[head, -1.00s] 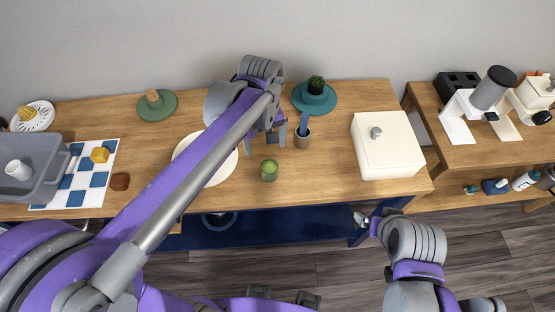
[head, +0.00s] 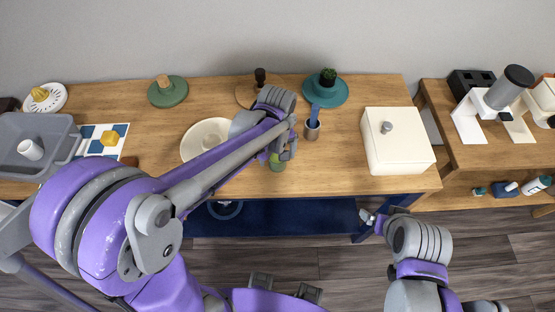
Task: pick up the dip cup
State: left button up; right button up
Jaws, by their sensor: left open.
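The dip cup (head: 278,166), a small green cup, stands on the wooden table (head: 340,181) near its front edge. My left gripper (head: 281,153) is open right at the cup, pointing down over it and hiding its upper part. I cannot tell whether the fingers touch the cup. My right gripper (head: 370,218) is low in front of the table, below the white box; its jaws are too small to read.
A brown cup with a blue-handled tool (head: 312,127) stands just right of my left gripper. A cream plate (head: 196,139) lies left, partly under my arm. A white lidded box (head: 399,149) stands right. Bare tabletop lies between the brown cup and the box.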

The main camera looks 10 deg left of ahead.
pick_arm(q)
jog(key=c, duration=1.5)
